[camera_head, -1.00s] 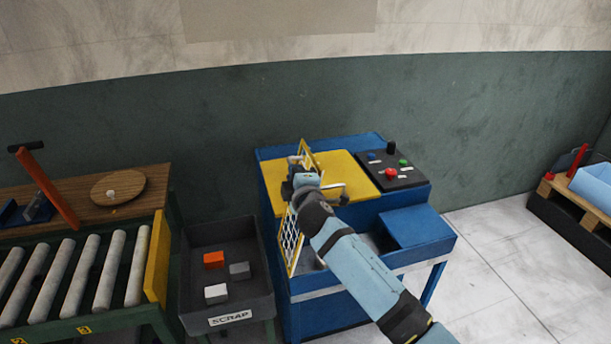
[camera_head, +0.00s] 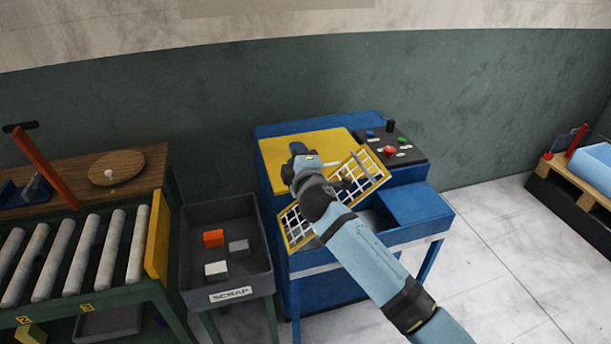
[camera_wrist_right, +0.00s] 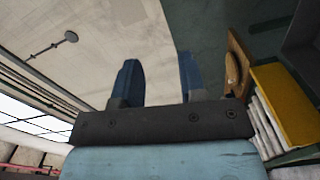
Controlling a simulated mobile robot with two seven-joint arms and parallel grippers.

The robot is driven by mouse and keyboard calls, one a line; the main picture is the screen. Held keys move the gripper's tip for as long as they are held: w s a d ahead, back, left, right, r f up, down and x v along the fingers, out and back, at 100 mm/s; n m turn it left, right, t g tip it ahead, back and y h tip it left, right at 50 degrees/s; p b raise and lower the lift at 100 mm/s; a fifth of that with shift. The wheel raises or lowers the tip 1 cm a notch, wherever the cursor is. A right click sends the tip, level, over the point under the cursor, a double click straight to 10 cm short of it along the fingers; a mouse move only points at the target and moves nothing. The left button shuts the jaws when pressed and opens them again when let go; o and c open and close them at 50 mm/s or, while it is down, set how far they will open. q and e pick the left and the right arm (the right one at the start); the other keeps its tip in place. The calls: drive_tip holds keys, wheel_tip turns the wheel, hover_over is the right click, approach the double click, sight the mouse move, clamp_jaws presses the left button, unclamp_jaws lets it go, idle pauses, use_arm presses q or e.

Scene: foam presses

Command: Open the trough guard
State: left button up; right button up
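The trough guard (camera_head: 369,171) is a yellow-framed white mesh panel on the blue press (camera_head: 318,297). In the head view it slants from lower left to upper right across the front of the press, partly over the trough (camera_head: 377,222). My right arm crosses in front of it and hides its middle. My right gripper (camera_head: 299,150) is over the yellow top plate (camera_head: 325,144), behind the guard. In the wrist view its two blue fingers (camera_wrist_right: 158,85) stand apart with nothing between them. Whether the gripper or wrist touches the guard cannot be told. My left gripper is out of view.
A control panel with buttons (camera_head: 407,156) is at the press's back right. A grey scrap bin (camera_head: 212,283) stands close on the left, beside a roller conveyor (camera_head: 90,257). A pallet with a blue tub (camera_head: 597,170) is far right. Floor right of the press is clear.

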drive_tip(key=b+v, duration=0.1)
drive_tip(key=v, duration=1)
drive_tip(key=shift+s, duration=0.3)
drive_tip(key=shift+d+r, duration=0.1)
